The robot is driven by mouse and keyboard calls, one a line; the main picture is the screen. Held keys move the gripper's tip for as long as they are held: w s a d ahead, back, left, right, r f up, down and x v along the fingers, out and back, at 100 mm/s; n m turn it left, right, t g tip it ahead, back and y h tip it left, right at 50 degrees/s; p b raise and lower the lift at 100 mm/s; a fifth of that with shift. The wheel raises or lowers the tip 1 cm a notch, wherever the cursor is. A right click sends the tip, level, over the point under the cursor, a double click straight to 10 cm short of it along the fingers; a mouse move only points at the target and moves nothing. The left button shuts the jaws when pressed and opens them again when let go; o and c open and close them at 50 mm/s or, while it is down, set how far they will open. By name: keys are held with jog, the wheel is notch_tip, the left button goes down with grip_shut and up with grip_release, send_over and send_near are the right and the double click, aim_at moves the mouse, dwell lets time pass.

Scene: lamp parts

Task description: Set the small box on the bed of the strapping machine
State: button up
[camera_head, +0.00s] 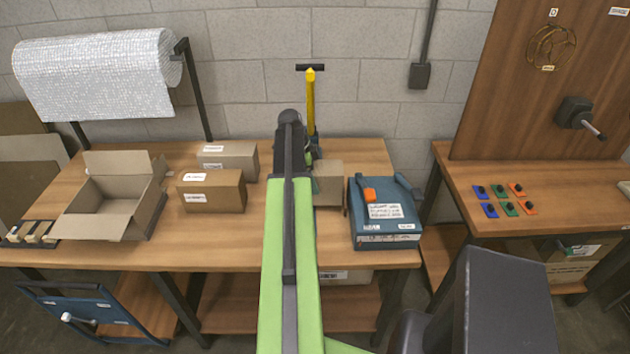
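A small brown cardboard box (329,184) is on or just above the wooden table, partly hidden behind my arm. Several cardboard boxes are in view, and I cannot be sure this is the one named. A blue low unit (386,232) with an orange part and white labels sits to its right at the table's front right; it looks like the strapping machine, but I cannot be certain. My gripper (313,158) is at the far end of my arm, by the box's upper left. My arm hides most of it, so its fingers and any hold on the box do not show clearly.
An open carton (104,211) and two closed boxes, one brown (212,191) and one greyer (228,158), stand on the left. A bubble-wrap roll (95,75) hangs behind. A yellow upright tool (311,100) stands at the back. A side bench (550,195) holds coloured pieces.

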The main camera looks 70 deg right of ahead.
notch_tip(320, 180, down, 4)
jog(key=b, duration=0.4)
jog(key=shift+f, duration=0.1)
jog(key=shift+r, duration=0.2)
jog(key=shift+f, duration=0.2)
jog(key=o, duration=2)
jog(key=shift+a+r, duration=0.1)
jog(key=p+v, duration=1.1)
jog(key=v, duration=0.1)
jog(key=shift+r+p, duration=0.2)
jog(key=shift+p, duration=0.15)
jog(key=shift+f, duration=0.1)
